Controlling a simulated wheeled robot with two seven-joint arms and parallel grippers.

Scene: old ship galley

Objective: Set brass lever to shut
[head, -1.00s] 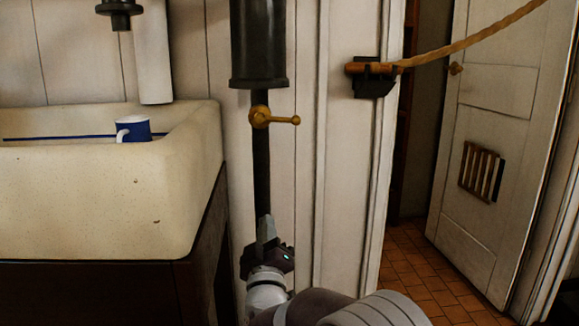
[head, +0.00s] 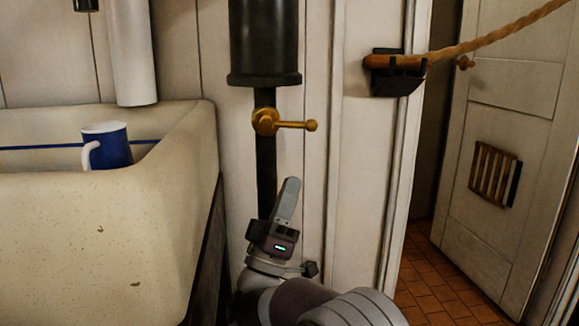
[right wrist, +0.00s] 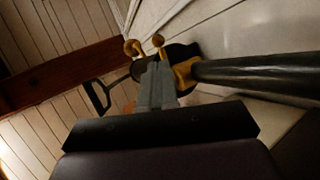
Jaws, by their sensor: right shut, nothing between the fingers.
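The brass lever (head: 296,125) sits on a dark vertical pipe (head: 266,165) below a black cylinder. Its arm points right, about level, with a round knob at its end. My right gripper (head: 291,184) is shut and empty. It points up, below the lever and a little in front of the pipe, apart from the lever in the head view. In the right wrist view the shut fingers (right wrist: 157,80) point toward brass parts (right wrist: 186,72) beside the dark pipe. Whether they touch the brass there I cannot tell. My left gripper is not in view.
A cream sink (head: 140,225) with a blue mug (head: 106,146) stands at left. A rope (head: 490,38) runs from a black bracket (head: 394,73) at the right door frame. The white door (head: 510,130) stands open.

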